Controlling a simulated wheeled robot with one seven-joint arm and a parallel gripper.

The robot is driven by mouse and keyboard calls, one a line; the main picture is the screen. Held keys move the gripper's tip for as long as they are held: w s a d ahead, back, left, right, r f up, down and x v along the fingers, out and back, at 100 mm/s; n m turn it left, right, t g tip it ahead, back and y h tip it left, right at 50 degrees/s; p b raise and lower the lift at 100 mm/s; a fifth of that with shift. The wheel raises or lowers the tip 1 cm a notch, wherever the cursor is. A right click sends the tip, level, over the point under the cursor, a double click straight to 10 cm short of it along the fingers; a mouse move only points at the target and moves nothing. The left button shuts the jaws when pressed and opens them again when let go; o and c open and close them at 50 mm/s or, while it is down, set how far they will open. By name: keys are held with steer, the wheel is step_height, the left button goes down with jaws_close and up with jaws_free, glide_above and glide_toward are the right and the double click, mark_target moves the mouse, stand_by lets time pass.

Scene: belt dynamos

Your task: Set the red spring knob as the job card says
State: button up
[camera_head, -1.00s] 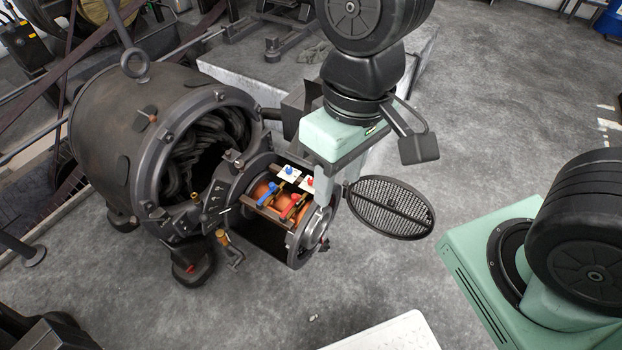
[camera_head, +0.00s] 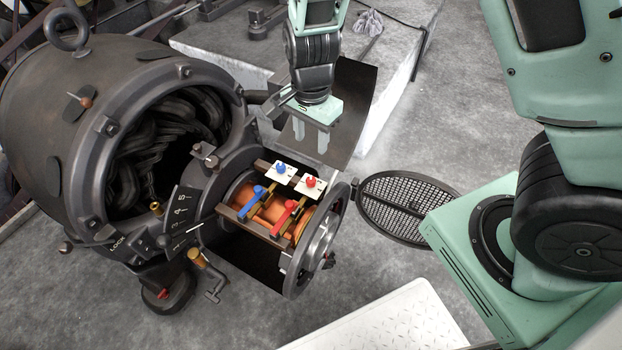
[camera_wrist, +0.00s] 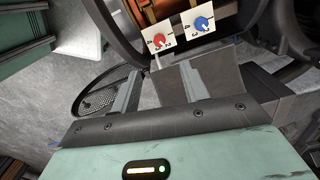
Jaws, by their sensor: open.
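The red spring knob (camera_head: 310,182) sits on a small white dial plate on the right side of the dynamo's open brush housing; it also shows in the wrist view (camera_wrist: 187,36). A blue knob (camera_head: 281,168) on a similar white plate is just to its left in the head view, and to its right in the wrist view (camera_wrist: 202,24). The dial marks are too small to read surely. My gripper (camera_head: 311,146) is open and empty, behind and above the knobs, touching neither. In the wrist view its two fingers (camera_wrist: 158,92) stand apart below the plates. No job card is recognizable.
Blue (camera_head: 250,203) and red (camera_head: 284,217) levers cross the copper commutator (camera_head: 268,206). The dynamo body (camera_head: 60,110) with a numbered scale (camera_head: 180,209) stands left. A round mesh cover (camera_head: 405,205) hangs open at right. A white plate (camera_head: 390,325) lies at the front.

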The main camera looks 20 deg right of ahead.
mark_target(311, 179)
step_height(311, 179, down, 14)
steer(key=b, duration=0.4)
steer(key=shift+r+b, duration=0.15)
steer(key=shift+b, duration=0.15)
jaws_close()
